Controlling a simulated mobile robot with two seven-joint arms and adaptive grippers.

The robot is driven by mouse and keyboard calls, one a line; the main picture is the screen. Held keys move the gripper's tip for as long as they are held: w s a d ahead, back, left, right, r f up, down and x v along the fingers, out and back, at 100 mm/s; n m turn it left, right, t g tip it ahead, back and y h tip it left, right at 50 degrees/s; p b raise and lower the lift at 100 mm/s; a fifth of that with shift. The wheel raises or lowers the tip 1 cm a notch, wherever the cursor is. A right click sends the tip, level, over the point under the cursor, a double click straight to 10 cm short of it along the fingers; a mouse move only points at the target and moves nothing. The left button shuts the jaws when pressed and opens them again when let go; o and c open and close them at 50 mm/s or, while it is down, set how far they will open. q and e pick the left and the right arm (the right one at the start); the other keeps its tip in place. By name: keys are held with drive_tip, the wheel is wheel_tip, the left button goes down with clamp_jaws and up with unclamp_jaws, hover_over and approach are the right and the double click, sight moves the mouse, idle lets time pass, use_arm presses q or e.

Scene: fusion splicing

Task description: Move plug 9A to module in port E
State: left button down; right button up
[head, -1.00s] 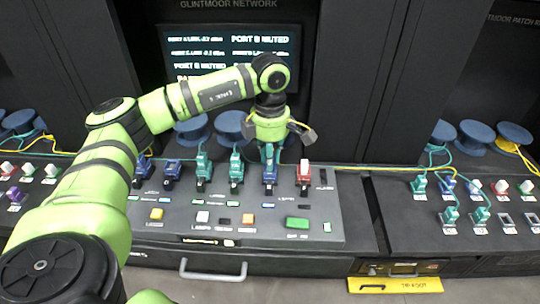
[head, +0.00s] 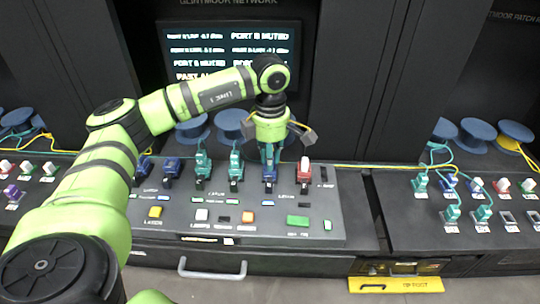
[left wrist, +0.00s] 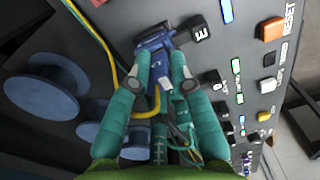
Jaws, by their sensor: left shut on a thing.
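My left gripper (head: 269,148) points down over the blue module (head: 269,178) in the console row. In the left wrist view its teal fingers (left wrist: 160,82) are closed on a blue plug body (left wrist: 155,72) with a yellow cable looping off it. The plug's label is not readable. The blue module (left wrist: 152,42) lies directly beyond the fingertips, beside a black tag marked E (left wrist: 200,33). Plug and module look in line and touching; I cannot tell how deep the plug sits. My right gripper is not in view.
Teal modules (head: 203,170) stand to the left and a red module (head: 304,172) close on the right. Buttons, including a green one (head: 298,220), lie in front. Blue spools (head: 230,124) stand behind. A yellow cable (head: 350,166) runs right along the console's back.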

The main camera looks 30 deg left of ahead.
use_arm(q)
drive_tip(key=c, duration=1)
unclamp_jaws()
drive_tip(key=shift+c, duration=0.2)
wheel_tip(320, 180, up, 12)
